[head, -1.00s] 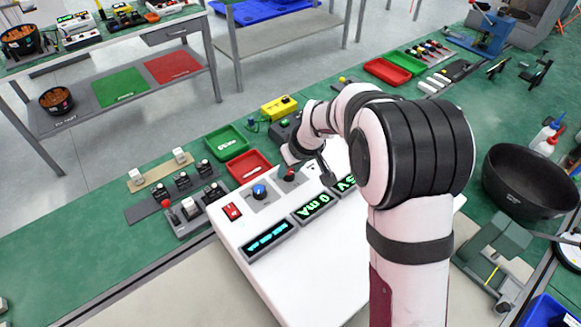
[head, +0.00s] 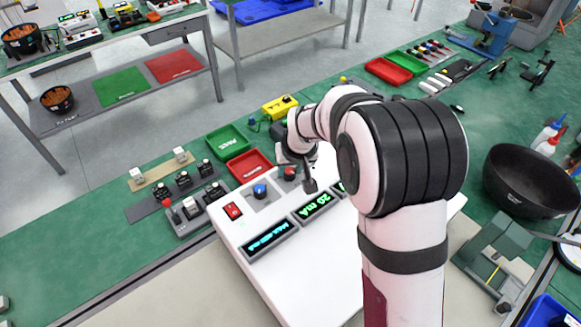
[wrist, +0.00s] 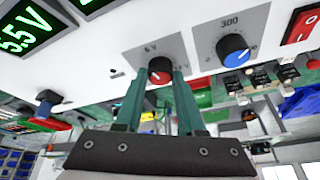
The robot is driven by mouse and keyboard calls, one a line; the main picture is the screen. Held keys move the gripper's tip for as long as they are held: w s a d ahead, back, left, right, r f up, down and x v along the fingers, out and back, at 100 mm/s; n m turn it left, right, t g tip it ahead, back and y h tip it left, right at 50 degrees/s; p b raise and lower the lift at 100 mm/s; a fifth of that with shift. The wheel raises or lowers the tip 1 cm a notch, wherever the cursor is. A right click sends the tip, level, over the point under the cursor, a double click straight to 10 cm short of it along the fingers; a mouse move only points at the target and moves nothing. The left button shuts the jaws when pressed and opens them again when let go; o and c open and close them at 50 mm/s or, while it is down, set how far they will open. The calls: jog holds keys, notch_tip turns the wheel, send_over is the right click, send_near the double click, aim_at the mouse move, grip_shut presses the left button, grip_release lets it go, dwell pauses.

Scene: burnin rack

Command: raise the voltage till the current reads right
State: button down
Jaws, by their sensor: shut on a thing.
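My gripper (wrist: 163,78) is shut on the red-capped knob (wrist: 160,66), a teal finger on each side of it. In the head view the knob (head: 290,173) shows beside the gripper, on the white power supply (head: 312,270). A blue knob (head: 260,190) and a lit red switch (head: 233,211) are to its left. The green current display (head: 315,207) reads 20 mA. The voltage display (wrist: 28,32) reads about 5.5 V in the wrist view, cut by the left edge; my arm mostly covers it in the head view. The cyan text on the message display (head: 268,237) is too small to read.
Green (head: 227,140) and red (head: 249,165) trays stand behind the supply. Switch modules (head: 200,208) lie to its left. A black bowl (head: 530,182) stands at the right.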

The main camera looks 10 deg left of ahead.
jog(key=c, duration=0.5)
grip_release()
jog(key=v, duration=1.6)
jog(key=s+d+f+m+g, duration=0.1)
jog(key=s+d+f+m, duration=0.1)
jog(key=s, duration=0.7)
jog(key=s+d+f+m+g, duration=0.1)
jog(key=s+d+m, duration=0.3)
jog(key=s, duration=0.5)
jog(key=s+d+f+m+g, duration=0.2)
jog(key=s+d+m, duration=0.1)
jog(key=s, duration=0.7)
jog(key=shift+d+f, duration=0.3)
jog(key=shift+d, duration=0.3)
